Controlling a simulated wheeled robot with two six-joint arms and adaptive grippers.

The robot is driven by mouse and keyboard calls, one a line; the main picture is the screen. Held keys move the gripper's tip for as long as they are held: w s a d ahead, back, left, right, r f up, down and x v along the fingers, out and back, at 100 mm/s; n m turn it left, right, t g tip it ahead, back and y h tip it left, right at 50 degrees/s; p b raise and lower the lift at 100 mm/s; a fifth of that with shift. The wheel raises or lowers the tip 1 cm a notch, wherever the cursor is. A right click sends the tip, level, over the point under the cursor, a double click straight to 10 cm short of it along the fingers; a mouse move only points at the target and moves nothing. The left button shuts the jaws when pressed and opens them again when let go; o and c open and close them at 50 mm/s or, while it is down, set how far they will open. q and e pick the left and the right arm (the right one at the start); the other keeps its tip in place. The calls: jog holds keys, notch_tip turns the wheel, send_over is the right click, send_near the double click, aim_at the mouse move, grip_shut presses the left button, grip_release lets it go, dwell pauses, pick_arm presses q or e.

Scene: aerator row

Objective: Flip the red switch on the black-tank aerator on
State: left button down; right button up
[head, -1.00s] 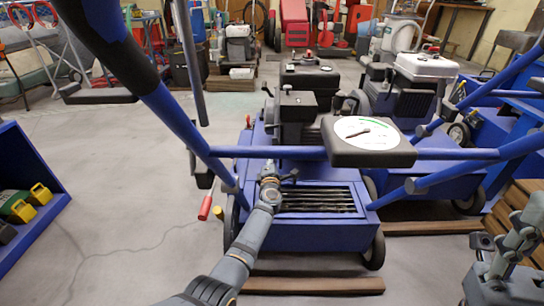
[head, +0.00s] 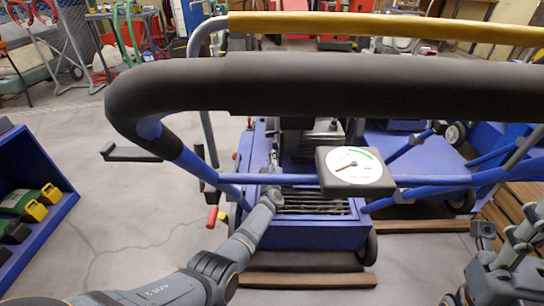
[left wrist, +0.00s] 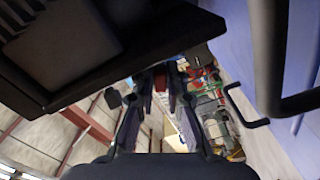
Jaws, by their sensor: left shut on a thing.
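The black-tank aerator, with a blue body (head: 315,236), stands in front of me in the head view. Its thick black handlebar (head: 330,86) crosses the picture and hides the black tank. My left gripper (head: 272,165) reaches under the handle to the engine area, just above the grille at the left. In the left wrist view its two fingers (left wrist: 166,84) are close together around a small red piece, which looks like the red switch (left wrist: 160,82). The switch's position cannot be read. Part of my right gripper (head: 515,245) shows at the lower right; its fingers are unclear.
A white round gauge (head: 356,166) sits on the blue crossbar, right of my left arm. More blue aerators stand to the right. A blue bin (head: 32,185) with green and yellow items is at far left.

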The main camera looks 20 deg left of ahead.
pick_arm(q)
jog(key=shift+m, duration=0.3)
jog(key=shift+d, duration=0.1)
jog(key=c, duration=1.6)
grip_release()
jog(key=shift+c, duration=0.2)
jog(key=shift+s, duration=0.15)
jog(key=v, duration=0.7)
jog(key=shift+s, duration=0.15)
